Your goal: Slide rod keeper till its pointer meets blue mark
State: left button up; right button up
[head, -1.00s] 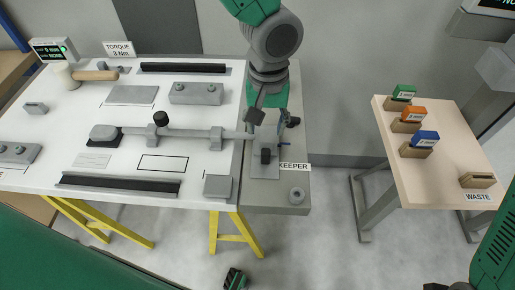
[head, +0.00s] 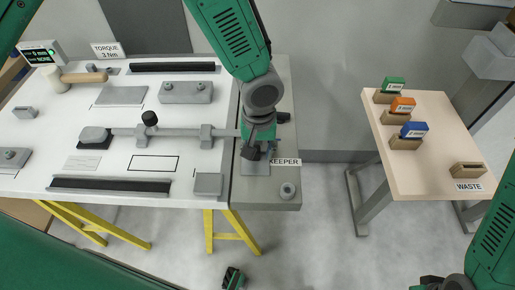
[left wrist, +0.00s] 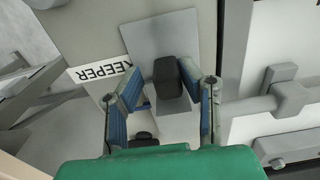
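The rod keeper shows in the left wrist view as a dark upright block (left wrist: 167,79) on a grey plate (left wrist: 160,36), beside the KEEPER label (left wrist: 98,72). In the head view the keeper is mostly hidden under my left gripper (head: 254,152). The left gripper also shows in the left wrist view (left wrist: 160,82), its blue-padded fingers apart on either side of the block. The right finger is close to the block; I cannot tell if it touches. I cannot make out the pointer or blue mark clearly.
A grey rod (head: 175,132) in brackets lies left of the keeper on the white panel (head: 105,178). A round grey knob (head: 287,190) sits near the bench's front corner. A side table (head: 432,176) at right holds several coloured blocks and a WASTE slot.

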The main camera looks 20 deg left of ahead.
pick_arm(q)
jog(key=shift+d, duration=0.1)
grip_shut()
jog(key=shift+w+a, duration=0.15)
jog(key=shift+a, duration=0.4)
jog(key=shift+w+a+p, duration=0.2)
jog(key=shift+w+p, duration=0.15)
jog(key=shift+w, duration=0.15)
jog(key=shift+d, duration=0.25)
jog(key=o, duration=0.5)
grip_release()
jog(key=shift+a, duration=0.1)
jog(key=shift+r, duration=0.1)
notch_tip(320, 180, up, 12)
jog(key=shift+f, duration=0.2)
